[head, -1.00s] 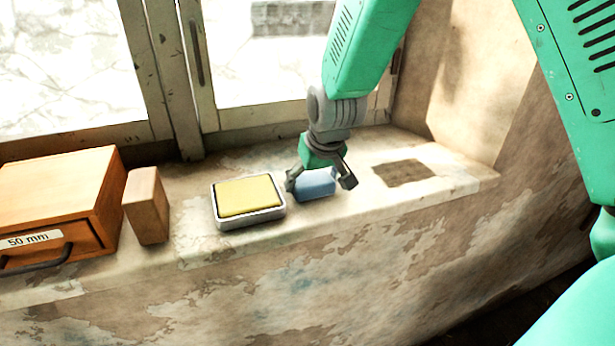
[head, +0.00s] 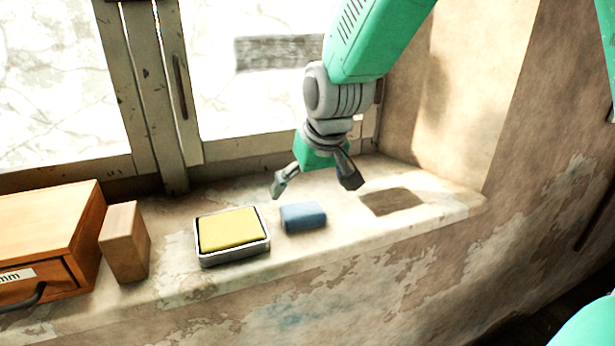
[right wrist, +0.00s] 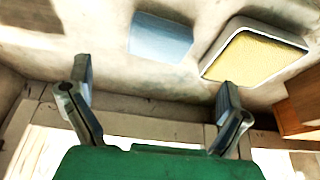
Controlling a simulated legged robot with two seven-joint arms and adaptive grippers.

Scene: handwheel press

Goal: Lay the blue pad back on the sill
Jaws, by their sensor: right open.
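The blue pad (head: 303,217) lies flat on the window sill (head: 340,235), just right of the metal tray with the yellow pad. It also shows in the right wrist view (right wrist: 160,37), beyond the fingertips. My right gripper (head: 318,187) is open and empty, above and a little behind the blue pad, with clear space between them. Its two spread fingers show in the right wrist view (right wrist: 155,88) with nothing between them. My left gripper is in neither view.
A metal tray (head: 235,258) holding a yellow pad (head: 229,229) stands left of the blue pad. Farther left are a wooden block (head: 124,243) and a wooden drawer box (head: 45,235). A dark patch (head: 391,201) marks the sill at right. The window is behind.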

